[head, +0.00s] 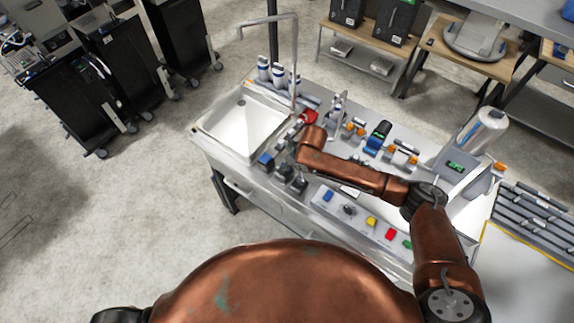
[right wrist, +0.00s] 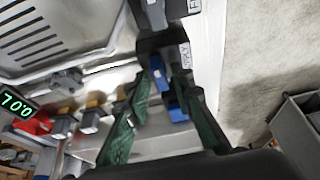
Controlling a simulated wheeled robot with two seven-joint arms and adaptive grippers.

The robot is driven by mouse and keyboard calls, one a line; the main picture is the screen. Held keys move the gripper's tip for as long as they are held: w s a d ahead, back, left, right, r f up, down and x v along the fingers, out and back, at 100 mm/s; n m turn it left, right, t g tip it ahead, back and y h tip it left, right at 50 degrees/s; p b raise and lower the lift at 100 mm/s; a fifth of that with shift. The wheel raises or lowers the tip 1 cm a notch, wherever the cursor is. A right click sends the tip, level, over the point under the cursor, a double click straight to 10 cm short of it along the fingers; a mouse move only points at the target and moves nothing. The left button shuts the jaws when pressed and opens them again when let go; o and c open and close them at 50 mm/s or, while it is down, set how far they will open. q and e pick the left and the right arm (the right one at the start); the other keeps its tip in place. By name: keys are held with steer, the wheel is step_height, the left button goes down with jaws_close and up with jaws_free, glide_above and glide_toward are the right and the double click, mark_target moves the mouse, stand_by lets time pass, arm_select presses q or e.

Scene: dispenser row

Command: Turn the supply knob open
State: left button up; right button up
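My right gripper (head: 288,160) is over the front edge of the sink counter, pointing down beside a row of small dark and blue fittings. In the right wrist view its two green-padded fingers (right wrist: 162,98) stand apart. A dark fitting with a blue part (right wrist: 158,74) shows at the fingertips, by a partly readable label; contact cannot be told. Another blue part (right wrist: 177,108) shows between the fingers. A blue knob (head: 265,159) sits left of the gripper in the head view. I cannot tell which fitting is the supply knob. My left gripper is not in view.
A sink basin (head: 243,128) with a tall faucet (head: 294,60) is at left. A red fitting (head: 310,116) lies behind my right arm. A front panel (head: 360,217) carries coloured buttons. A digital display (right wrist: 17,104) shows in the wrist view.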

jaws_close()
